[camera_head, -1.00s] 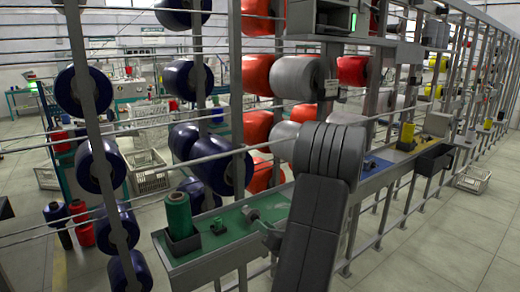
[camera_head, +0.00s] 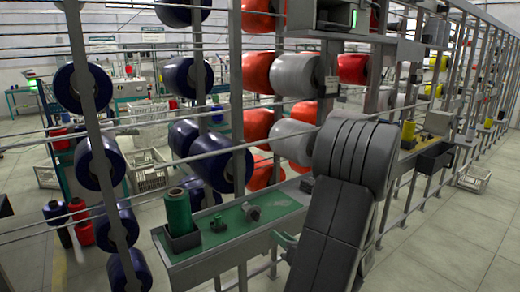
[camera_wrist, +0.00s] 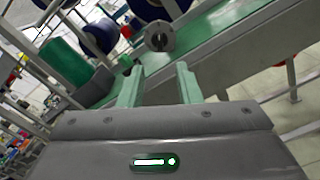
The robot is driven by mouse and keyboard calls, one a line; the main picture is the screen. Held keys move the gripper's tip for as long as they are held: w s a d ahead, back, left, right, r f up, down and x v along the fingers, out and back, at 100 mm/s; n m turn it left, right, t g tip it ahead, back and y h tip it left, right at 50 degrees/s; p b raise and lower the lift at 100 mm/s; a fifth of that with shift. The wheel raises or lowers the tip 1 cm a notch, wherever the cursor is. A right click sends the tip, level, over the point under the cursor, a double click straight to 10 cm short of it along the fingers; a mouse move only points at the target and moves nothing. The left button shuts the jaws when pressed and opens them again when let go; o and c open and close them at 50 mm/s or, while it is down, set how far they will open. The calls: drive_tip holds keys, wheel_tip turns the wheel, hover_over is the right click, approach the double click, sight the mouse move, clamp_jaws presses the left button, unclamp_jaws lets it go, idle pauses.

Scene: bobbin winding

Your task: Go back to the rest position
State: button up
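My gripper (camera_wrist: 158,82) shows two green fingers spread apart with nothing between them, so it is open and empty. In the head view my gripper (camera_head: 284,242) is partly hidden behind my grey arm, at the front edge of the green-topped bench (camera_head: 233,240). A small grey metal bobbin part (camera_head: 251,212) sits on the bench, and it also shows in the wrist view (camera_wrist: 159,36) beyond the fingertips. A green thread spool (camera_head: 178,211) stands upright in a dark holder at the bench's left end. It also shows in the wrist view (camera_wrist: 66,63).
A small green fitting (camera_head: 218,223) sits beside the spool. A rack with blue spools (camera_head: 84,88), red spools (camera_head: 257,72) and grey spools (camera_head: 296,75) rises behind the bench. A dark bin (camera_head: 434,158) is further right. Open floor (camera_head: 430,240) lies at the right.

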sight(259, 218)
drive_tip(key=shift+w+a+n+b, duration=0.85)
drive_tip(key=shift+w+n, duration=0.25)
drive_tip(key=shift+n, duration=0.9)
drive_tip(key=shift+w+a+n+b, duration=0.7)
drive_tip(key=shift+w+n+b, duration=0.3)
drive_tip(key=shift+n, duration=1)
drive_tip(key=shift+w+a+n+b, duration=0.85)
drive_tip(key=shift+w+n, duration=0.3)
drive_tip(key=shift+n, duration=0.85)
drive_tip(key=shift+s, duration=0.1)
